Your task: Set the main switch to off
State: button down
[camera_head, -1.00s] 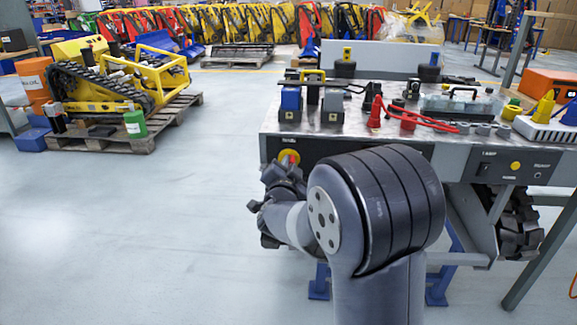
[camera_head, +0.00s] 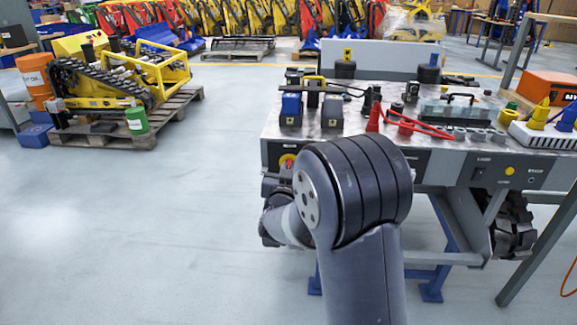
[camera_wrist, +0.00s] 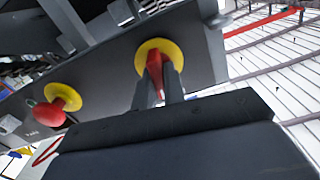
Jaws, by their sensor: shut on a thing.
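The main switch (camera_wrist: 154,62) is a red handle on a round yellow disc, set in the dark front panel of the bench. In the wrist view the handle stands roughly upright in the picture, slightly tilted. My gripper (camera_wrist: 160,88) has one finger on each side of the handle and is shut on it. The gripper there is mostly hidden behind my arm at the bench's left front.
A red mushroom button (camera_wrist: 62,97) on a yellow disc sits on the same panel. The bench top (camera_head: 345,127) holds blue and black blocks, red cones and a cable. A yellow tracked carrier (camera_head: 110,80) stands on a pallet at left. The floor left of the bench is clear.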

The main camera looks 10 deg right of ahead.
jog(key=shift+n, duration=0.6)
jog(key=c, duration=1.5)
grip_release()
jog(key=shift+s+p, duration=0.1)
jog(key=shift+p, duration=0.2)
jog(key=p+v, duration=0.1)
jog(key=v, duration=0.9)
jog(key=shift+s+a+p, duration=0.15)
jog(key=shift+s+p, duration=0.15)
jog(key=shift+p, duration=0.05)
jog(key=shift+w, duration=0.15)
